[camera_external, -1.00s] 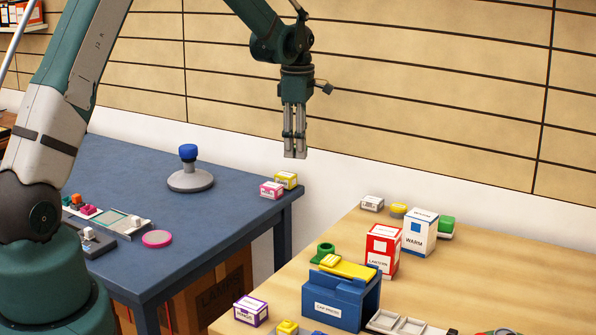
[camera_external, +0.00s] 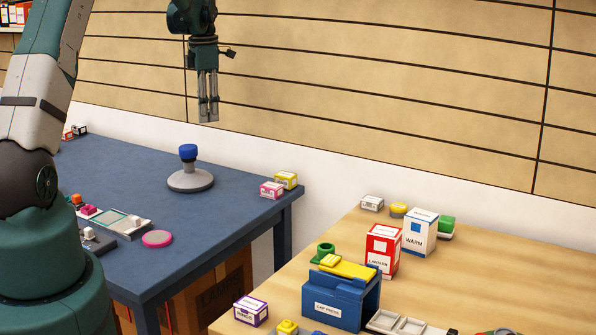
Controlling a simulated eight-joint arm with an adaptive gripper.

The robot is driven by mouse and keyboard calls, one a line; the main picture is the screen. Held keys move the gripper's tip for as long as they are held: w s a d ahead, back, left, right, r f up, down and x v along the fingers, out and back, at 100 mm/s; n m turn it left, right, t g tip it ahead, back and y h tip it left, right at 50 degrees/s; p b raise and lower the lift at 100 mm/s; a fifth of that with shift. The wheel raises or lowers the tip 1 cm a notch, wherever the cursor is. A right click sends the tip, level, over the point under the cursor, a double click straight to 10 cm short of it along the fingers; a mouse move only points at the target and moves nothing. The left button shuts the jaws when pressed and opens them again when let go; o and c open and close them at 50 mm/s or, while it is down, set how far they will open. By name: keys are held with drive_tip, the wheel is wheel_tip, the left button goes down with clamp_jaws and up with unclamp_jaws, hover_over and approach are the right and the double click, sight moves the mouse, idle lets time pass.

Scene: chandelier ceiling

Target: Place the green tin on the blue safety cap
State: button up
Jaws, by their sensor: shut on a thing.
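My gripper (camera_external: 208,117) hangs high over the far edge of the blue table, up and to the right of the blue cap. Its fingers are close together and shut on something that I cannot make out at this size. The blue cap (camera_external: 188,152) sits upright on a round grey stand (camera_external: 190,182) on the blue table. Nothing rests on top of it. I cannot tell which thing is the green tin.
On the blue table (camera_external: 125,168) are a yellow box (camera_external: 286,180), a pink box (camera_external: 271,190) and a pink disc (camera_external: 157,238). The wooden table (camera_external: 480,270) bears the cap press (camera_external: 340,305), a red box (camera_external: 382,250) and the WARM box (camera_external: 419,232). The blue table is clear around the grey stand.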

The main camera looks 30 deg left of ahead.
drive_tip(key=r+n, duration=0.1)
drive_tip(key=n, duration=0.1)
hover_over(187, 147)
drive_tip(key=shift+w+r+p, duration=0.1)
drive_tip(key=shift+r+p, duration=0.1)
drive_tip(key=shift+p, duration=0.25)
drive_tip(key=shift+f, duration=3.15)
drive_tip(key=shift+f, duration=0.1)
drive_tip(key=shift+f+p, duration=0.3)
drive_tip(key=shift+f, duration=1.45)
drive_tip(key=shift+f, duration=0.15)
drive_tip(key=o, duration=0.9)
